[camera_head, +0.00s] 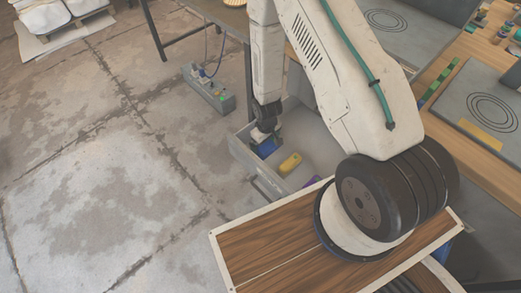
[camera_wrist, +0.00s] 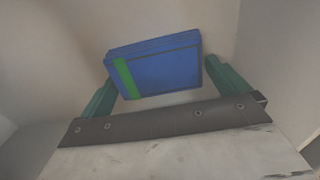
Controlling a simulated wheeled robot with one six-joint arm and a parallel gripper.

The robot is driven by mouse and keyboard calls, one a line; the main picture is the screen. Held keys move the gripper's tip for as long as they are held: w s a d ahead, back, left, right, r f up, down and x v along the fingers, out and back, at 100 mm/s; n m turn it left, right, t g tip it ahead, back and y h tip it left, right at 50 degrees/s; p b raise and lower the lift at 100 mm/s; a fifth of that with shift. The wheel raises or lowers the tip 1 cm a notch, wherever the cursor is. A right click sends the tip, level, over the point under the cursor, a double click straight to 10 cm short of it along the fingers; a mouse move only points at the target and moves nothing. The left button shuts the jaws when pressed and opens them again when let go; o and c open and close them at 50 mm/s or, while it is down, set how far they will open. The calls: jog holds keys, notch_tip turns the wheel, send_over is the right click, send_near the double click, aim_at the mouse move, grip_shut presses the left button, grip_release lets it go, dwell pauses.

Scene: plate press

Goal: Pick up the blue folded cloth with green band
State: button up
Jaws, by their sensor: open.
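The blue folded cloth with a green band (camera_wrist: 160,66) lies in the grey drawer, between and just beyond the two teal fingertips of my gripper (camera_wrist: 162,95) in the wrist view. The green band runs along its left side. In the head view the cloth (camera_head: 266,148) shows as a small blue patch below my gripper (camera_head: 264,137), which reaches down into the drawer. My gripper is open. Whether the fingers touch the cloth's sides cannot be told.
The open grey drawer (camera_head: 240,152) has walls close around my gripper. A yellow object (camera_head: 289,164) lies to the right of the cloth, and a purple object (camera_head: 312,181) lies farther right. A grey power box (camera_head: 209,90) stands on the concrete floor outside. A wooden workbench (camera_head: 480,60) is at right.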

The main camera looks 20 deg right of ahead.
aim_at(266, 143)
jog(key=c, duration=0.6)
jog(key=shift+r, duration=0.15)
notch_tip(266, 143, up, 10)
dwell(0.3)
